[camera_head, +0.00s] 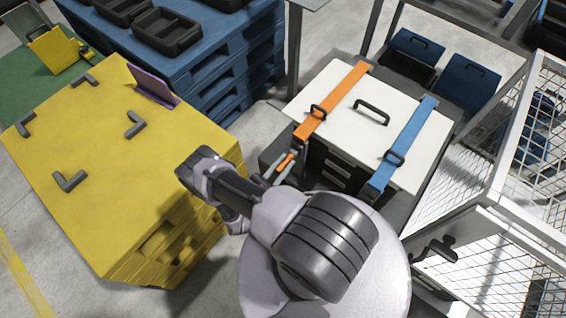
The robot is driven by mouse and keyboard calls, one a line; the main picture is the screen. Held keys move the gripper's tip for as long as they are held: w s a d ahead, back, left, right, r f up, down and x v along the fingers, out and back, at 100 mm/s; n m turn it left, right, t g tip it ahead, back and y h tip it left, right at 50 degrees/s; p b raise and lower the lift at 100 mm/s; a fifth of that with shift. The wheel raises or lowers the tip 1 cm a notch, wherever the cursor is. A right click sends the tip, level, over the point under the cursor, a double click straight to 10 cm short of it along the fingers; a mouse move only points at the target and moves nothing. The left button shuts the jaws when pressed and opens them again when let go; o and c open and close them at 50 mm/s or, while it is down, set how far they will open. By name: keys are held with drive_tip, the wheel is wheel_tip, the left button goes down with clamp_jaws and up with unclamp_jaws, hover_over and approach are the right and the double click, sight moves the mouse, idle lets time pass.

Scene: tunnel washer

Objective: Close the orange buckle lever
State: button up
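The orange strap (338,95) runs over the white lid of a case (345,125) and down its front edge. The orange buckle lever (286,161) shows as a short orange bar below the strap's front end, sticking out from the case front at a slant. Slim grey parts lie beside the lever; I cannot tell whether they are buckle frame or fingers of my gripper. My arm's wrist is just left of and in front of the lever. My arm hides most of the gripper, so its opening and any contact with the lever are unclear.
A blue strap (411,138) crosses the lid at right, with a black handle (371,111) between the straps. A yellow pallet table (120,170) stands close at left. A white mesh cage door (500,185) stands at right. Blue pallets (215,60) are behind.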

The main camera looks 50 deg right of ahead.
drive_tip(key=shift+o, duration=1.4)
drive_tip(key=v, duration=0.7)
drive_tip(key=shift+a, duration=0.15)
